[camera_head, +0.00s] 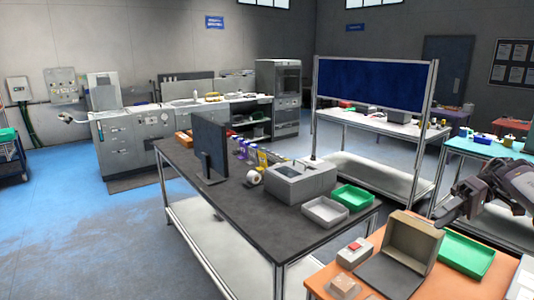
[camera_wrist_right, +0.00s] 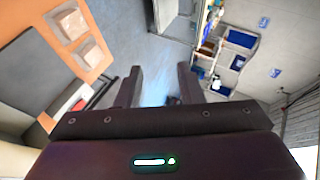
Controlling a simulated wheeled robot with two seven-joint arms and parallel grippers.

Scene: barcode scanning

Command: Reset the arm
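My right gripper (camera_head: 447,212) comes in from the right in the head view, raised above the orange table's back right side. In the right wrist view its two dark fingers (camera_wrist_right: 158,85) stand apart with nothing between them, so it is open and empty. Bluish floor shows beyond the fingers in that view. My left arm and gripper are not in view.
The orange table (camera_head: 322,284) holds an open brown box (camera_head: 411,243), a red-topped device (camera_head: 354,254), a small parcel (camera_head: 345,286) and a green tray (camera_head: 466,254). A dark table (camera_head: 300,232) with a monitor (camera_head: 210,145), grey machine (camera_head: 300,181) and trays stands behind.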

